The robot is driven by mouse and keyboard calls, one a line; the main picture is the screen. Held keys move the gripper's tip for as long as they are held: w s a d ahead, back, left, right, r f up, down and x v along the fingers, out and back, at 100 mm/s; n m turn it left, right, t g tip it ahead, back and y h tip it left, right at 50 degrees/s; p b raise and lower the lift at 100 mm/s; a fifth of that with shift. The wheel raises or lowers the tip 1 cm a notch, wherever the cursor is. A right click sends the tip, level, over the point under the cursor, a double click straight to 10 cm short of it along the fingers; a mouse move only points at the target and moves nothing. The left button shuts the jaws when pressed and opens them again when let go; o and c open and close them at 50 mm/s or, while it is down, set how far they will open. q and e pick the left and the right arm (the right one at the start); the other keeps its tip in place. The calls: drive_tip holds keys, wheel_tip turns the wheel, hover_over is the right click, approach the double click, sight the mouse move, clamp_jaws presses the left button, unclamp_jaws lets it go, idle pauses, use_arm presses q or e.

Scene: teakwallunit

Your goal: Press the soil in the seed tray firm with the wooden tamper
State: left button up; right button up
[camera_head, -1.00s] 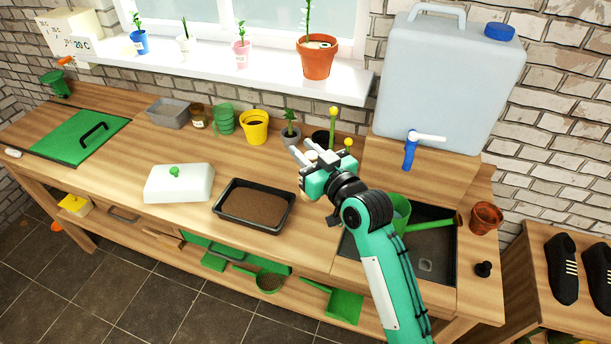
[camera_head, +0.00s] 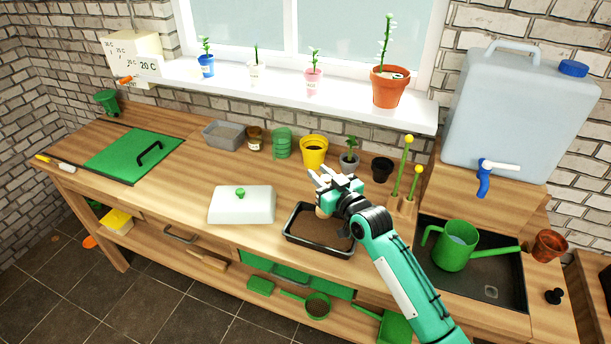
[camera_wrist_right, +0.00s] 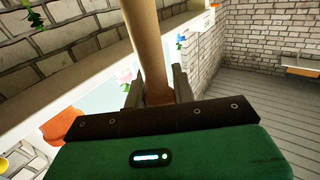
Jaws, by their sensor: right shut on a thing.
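The seed tray (camera_head: 290,233) is a black rectangular tray with brown soil, lying on the wooden bench. My right gripper (camera_head: 322,183) is above the back right part of the tray and hides some of it. It is shut on the wooden tamper, whose pale round wooden shaft (camera_wrist_right: 148,45) runs between the fingers in the right wrist view. In the head view only a small tan piece of the tamper (camera_head: 321,212) shows below the gripper. I cannot tell whether it touches the soil. My left gripper is not in view.
A white lid with a green knob (camera_head: 241,205) lies left of the tray. Pots, including a yellow one (camera_head: 314,152), line the back. A wooden block with yellow-tipped green stakes (camera_head: 402,207) stands right, beside the sink with a green watering can (camera_head: 455,245).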

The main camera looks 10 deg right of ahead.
drive_tip(key=shift+d+f+b, duration=0.15)
drive_tip(key=shift+f+b, duration=0.3)
drive_tip(key=shift+f, duration=0.2)
wheel_tip(320, 180, down, 4)
drive_tip(key=b, duration=0.3)
drive_tip(key=shift+b, duration=0.35)
drive_tip(key=shift+f+b, duration=0.3)
drive_tip(key=shift+f, duration=0.35)
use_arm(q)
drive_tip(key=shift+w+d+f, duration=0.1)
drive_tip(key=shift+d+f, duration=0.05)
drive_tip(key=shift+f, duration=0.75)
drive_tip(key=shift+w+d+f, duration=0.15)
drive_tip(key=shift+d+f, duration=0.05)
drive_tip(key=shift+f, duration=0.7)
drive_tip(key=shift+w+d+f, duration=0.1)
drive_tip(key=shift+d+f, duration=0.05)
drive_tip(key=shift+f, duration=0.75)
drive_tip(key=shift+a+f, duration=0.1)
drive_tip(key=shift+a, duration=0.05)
use_arm(e)
drive_tip(key=shift+f, duration=0.2)
drive_tip(key=shift+f+b, duration=0.3)
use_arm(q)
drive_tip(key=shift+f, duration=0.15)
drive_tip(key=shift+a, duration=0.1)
use_arm(e)
drive_tip(key=shift+r, duration=0.2)
